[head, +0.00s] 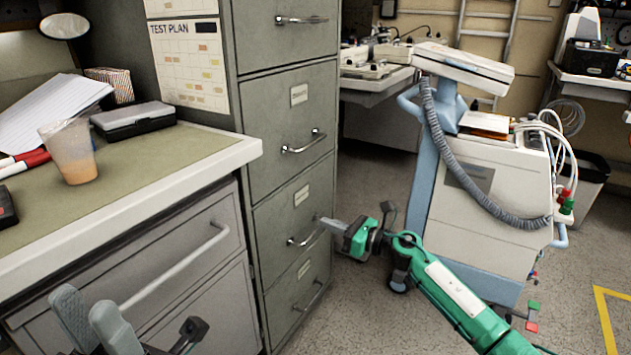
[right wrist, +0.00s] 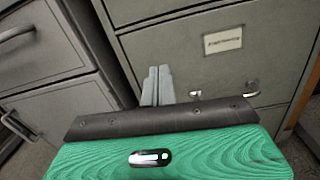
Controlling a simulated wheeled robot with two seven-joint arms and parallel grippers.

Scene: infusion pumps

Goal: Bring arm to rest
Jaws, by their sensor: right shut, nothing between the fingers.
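My right arm is green and comes in from the lower right in the head view. Its gripper (head: 328,224) is in front of the grey filing cabinet's lower drawers. In the right wrist view the grey fingers (right wrist: 158,86) are together with nothing between them, pointing at a drawer front. I cannot tell whether they touch it. My left gripper (head: 90,318) is at the bottom left, in front of the workbench drawers. Its two grey fingers stand apart with no object between them.
The filing cabinet (head: 288,100) stands beside the workbench (head: 190,150), which holds a plastic cup (head: 70,152) and a black case (head: 133,118). A wheeled medical cart (head: 487,185) with a coiled hose stands behind my right arm. Grey floor (head: 375,320) shows between cabinet and arm.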

